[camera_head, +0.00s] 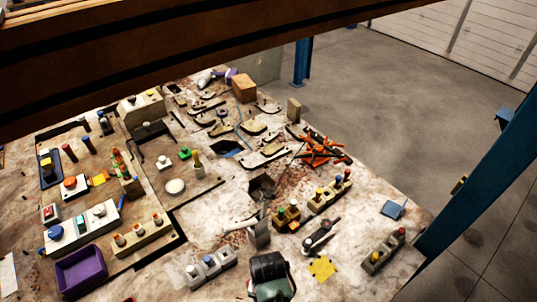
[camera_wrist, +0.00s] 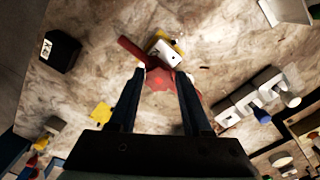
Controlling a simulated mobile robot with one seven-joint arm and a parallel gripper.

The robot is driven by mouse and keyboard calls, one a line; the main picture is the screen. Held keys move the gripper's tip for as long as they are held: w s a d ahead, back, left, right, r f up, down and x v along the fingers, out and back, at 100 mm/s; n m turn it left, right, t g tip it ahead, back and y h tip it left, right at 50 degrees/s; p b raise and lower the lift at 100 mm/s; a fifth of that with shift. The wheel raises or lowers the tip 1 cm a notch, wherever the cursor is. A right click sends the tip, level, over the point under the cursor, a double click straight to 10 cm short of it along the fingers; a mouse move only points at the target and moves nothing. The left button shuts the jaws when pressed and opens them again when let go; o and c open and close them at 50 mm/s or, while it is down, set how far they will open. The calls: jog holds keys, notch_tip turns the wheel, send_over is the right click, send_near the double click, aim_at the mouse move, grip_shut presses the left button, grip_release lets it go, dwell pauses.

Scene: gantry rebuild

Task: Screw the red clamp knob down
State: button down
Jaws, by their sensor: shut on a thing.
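In the wrist view the red clamp knob (camera_wrist: 160,79) is between my fingertips, and my gripper (camera_wrist: 162,74) is shut on it. A red bar (camera_wrist: 132,48) and a pale block (camera_wrist: 168,54) with a yellow part show just beyond the knob. The fingers hide the knob's sides, and I cannot tell how far down it sits. In the head view the dark end of my arm (camera_head: 268,268) is at the bottom middle of the bench, and the knob is hidden there.
A pale switch block (camera_head: 210,268) stands left of my arm, and a yellow patch (camera_head: 321,268) lies right. A purple tray (camera_head: 82,272) is at lower left. A dark square block (camera_wrist: 61,50) shows in the wrist view. An orange handwheel (camera_head: 320,148) stands farther back.

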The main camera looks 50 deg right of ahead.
jog(key=shift+m, duration=0.4)
jog(key=shift+c, duration=2.3)
grip_release()
notch_tip(320, 180, up, 13)
jog(key=b, duration=0.1)
jog(key=shift+b, duration=0.4)
jog(key=shift+s, duration=0.1)
